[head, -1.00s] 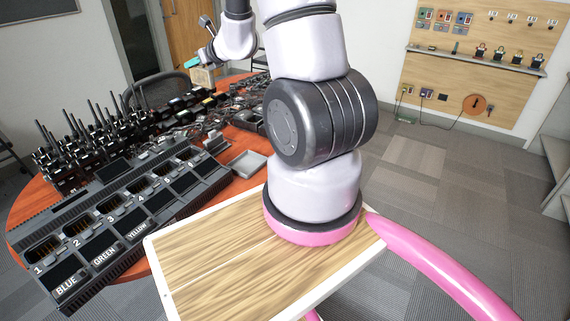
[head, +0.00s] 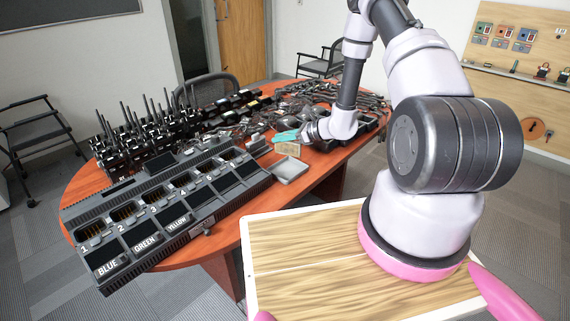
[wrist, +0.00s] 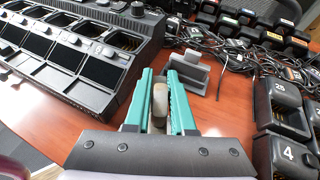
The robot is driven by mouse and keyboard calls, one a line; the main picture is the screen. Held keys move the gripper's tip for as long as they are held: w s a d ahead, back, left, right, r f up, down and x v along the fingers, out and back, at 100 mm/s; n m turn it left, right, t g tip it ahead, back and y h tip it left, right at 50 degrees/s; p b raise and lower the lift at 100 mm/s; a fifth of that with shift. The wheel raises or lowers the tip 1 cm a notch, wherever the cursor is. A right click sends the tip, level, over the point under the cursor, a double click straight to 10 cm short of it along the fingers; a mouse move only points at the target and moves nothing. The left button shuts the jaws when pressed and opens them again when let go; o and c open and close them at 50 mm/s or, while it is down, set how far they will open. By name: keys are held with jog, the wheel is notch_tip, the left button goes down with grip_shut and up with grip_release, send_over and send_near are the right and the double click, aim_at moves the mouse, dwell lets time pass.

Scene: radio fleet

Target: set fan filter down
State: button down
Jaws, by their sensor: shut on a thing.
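My gripper (head: 288,137) has teal fingers and is at the near side of the table, beyond the grey tray (head: 291,169) in the head view. It is shut on a small tan panel (head: 287,149), which I take to be the fan filter. The panel shows just below the fingers, behind the tray's far edge. I cannot tell whether it touches the table. In the wrist view the fingers close on a narrow beige-grey piece (wrist: 158,104); the rest of it is hidden.
A long charger (head: 165,205) with numbered slots lies left of the tray. A small grey stand (wrist: 190,72) is just beyond my fingertips. Black radios (head: 150,130), cables and numbered chargers (wrist: 285,115) crowd the table (head: 225,240). Bare red tabletop surrounds my gripper.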

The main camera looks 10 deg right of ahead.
aim_at(280, 152)
notch_tip(280, 152, down, 8)
jog(key=shift+a+r, duration=0.1)
jog(key=shift+r, duration=0.1)
jog(key=shift+f, duration=0.1)
jog(key=c, duration=0.8)
grip_release()
jog(key=shift+o, duration=0.2)
